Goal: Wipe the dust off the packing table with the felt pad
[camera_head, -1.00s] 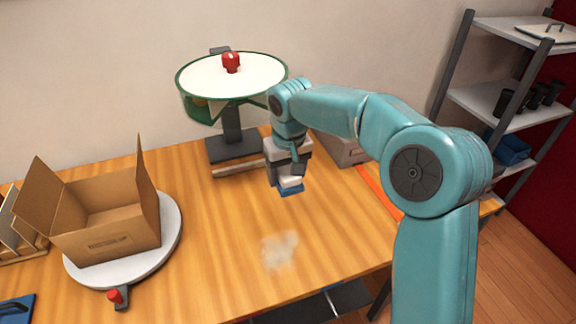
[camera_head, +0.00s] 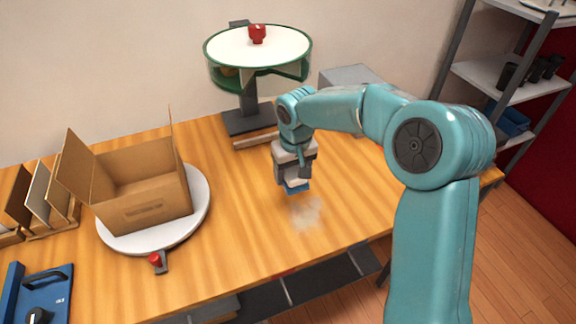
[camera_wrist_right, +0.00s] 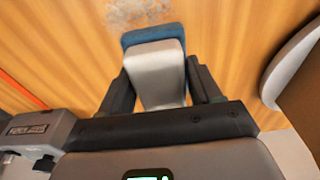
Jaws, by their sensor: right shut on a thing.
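The packing table (camera_head: 235,240) has a wood-grain top. A pale patch of dust (camera_head: 306,212) lies on it near the middle; its edge also shows at the top of the right wrist view (camera_wrist_right: 130,10). My right gripper (camera_head: 297,178) is shut on the felt pad (camera_head: 297,187), which has a pale grip block and a blue underside. The right wrist view shows the pad (camera_wrist_right: 155,70) between the two dark fingers. The pad is just behind the dust patch, low over the table; I cannot tell whether it touches the top. My left gripper is out of view.
An open cardboard box (camera_head: 145,200) stands on a round white turntable (camera_head: 190,218) at the left. A green-rimmed round carousel (camera_head: 258,48) with a red knob stands at the back. A blue case (camera_head: 45,292) is at front left. A grey box (camera_head: 350,75) is behind my right arm.

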